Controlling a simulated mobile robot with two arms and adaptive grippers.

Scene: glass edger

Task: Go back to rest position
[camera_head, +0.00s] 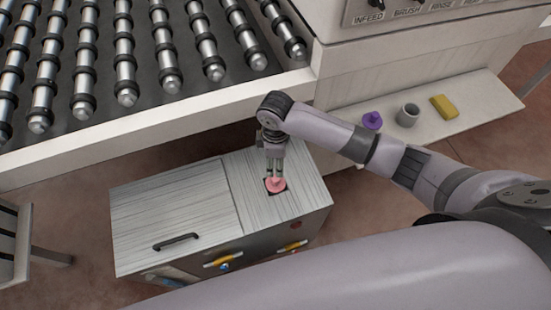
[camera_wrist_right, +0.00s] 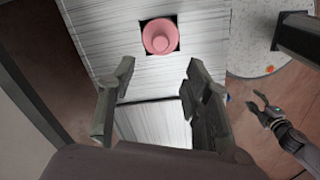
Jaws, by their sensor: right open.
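My right gripper (camera_head: 275,172) is above the top of a light wood-grain cabinet (camera_head: 165,215). In the right wrist view its two fingers (camera_wrist_right: 157,78) stand wide apart with nothing between them. A pink round-topped piece (camera_head: 276,185) sits in a dark square opening in the cabinet top. It also shows in the right wrist view (camera_wrist_right: 160,36), beyond the fingertips and apart from them. My left gripper (camera_wrist_right: 262,104) shows small at the right of the right wrist view, its fingers spread and empty. It is not seen in the head view.
The roller conveyor (camera_head: 125,75) and its pale frame stand behind the cabinet. A low shelf (camera_head: 455,120) at the right bears a purple piece (camera_head: 372,120), a grey cup (camera_head: 408,115) and a yellow block (camera_head: 444,106). A stool (camera_head: 22,250) stands at the left.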

